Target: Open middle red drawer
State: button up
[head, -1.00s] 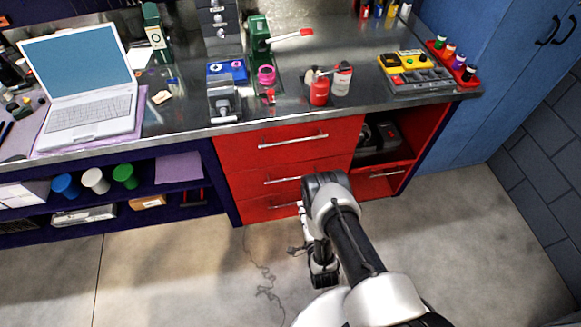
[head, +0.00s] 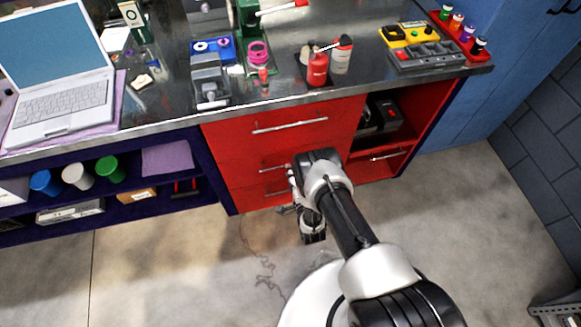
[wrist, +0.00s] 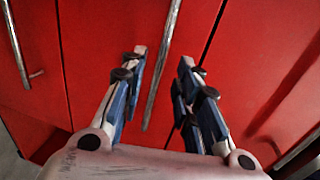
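The middle red drawer (head: 243,174) sits in a red drawer stack under the metal bench top and looks shut. Its silver bar handle (head: 271,168) is partly hidden by my arm in the head view. In the wrist view this handle (wrist: 163,65) runs lengthwise between my two fingers. My gripper (wrist: 166,62) is open, with a finger on each side of the bar and a gap to each. Whether the fingertips reach past the bar in depth is not clear. In the head view my gripper (head: 291,180) is mostly hidden by my own wrist.
The top red drawer (head: 225,130) and bottom red drawer (head: 248,198) look shut, each with a bar handle. An open shelf with a dark case (head: 380,115) is to the right. A blue shelf unit (head: 130,207) is to the left. The concrete floor (head: 170,270) in front is clear.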

jog(key=shift+b+x, duration=0.65)
jog(key=shift+x, duration=1.65)
grip_shut()
